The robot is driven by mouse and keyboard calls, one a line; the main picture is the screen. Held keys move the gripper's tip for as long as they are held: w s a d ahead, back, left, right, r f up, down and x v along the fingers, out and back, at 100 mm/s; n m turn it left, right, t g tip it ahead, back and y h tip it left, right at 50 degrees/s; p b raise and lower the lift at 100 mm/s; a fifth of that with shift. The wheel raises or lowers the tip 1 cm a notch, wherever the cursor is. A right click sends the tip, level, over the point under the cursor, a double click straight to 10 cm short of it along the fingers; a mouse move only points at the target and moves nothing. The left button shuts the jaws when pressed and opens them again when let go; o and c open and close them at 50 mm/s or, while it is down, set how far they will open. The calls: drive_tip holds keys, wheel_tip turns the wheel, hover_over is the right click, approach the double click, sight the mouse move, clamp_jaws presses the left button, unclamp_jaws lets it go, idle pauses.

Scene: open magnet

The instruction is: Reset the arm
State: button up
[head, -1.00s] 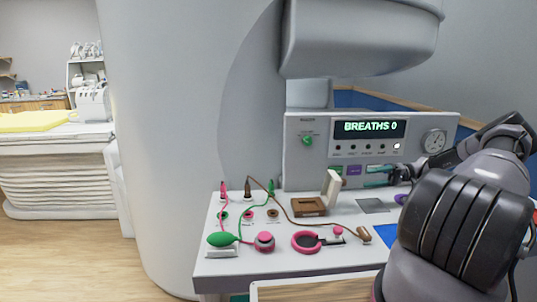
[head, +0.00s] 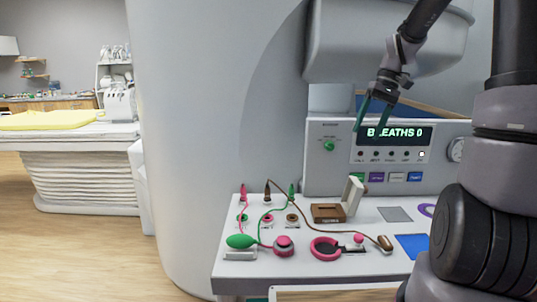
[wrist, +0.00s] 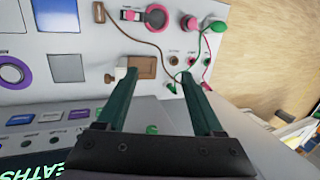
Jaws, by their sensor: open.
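My gripper (head: 375,108) is raised in front of the upright panel (head: 322,170), its two green fingers pointing down and overlapping the "BREATHS 0" display (head: 393,136). The fingers are apart with nothing between them; in the wrist view the gripper (wrist: 157,82) also shows open and empty above the white console top (wrist: 85,95). My dark arm links fill the right side of the head view and hide part of the panel and console there.
A large grey housing (head: 385,50) overhangs the panel. A bed (head: 80,170) stands at left; floor is clear.

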drive_tip(key=s+a+r+m+t, duration=0.1)
drive_tip(key=s+r+t, duration=0.1)
drive_tip(key=s, duration=0.4)
drive_tip(key=s+a+r+m+t+h, duration=0.1)
drive_tip(key=s+r+m+t, duration=0.1)
drive_tip(key=s+r, duration=0.3)
drive_tip(key=s+a+r+m+t, duration=0.1)
drive_tip(key=s+r+t, duration=0.2)
drive_tip(key=s, duration=0.5)
drive_tip(key=shift+s+a+r+m+t+h, duration=0.3)
drive_tip(key=shift+a+t+h, duration=0.1)
drive_tip(key=shift+t, duration=0.3)
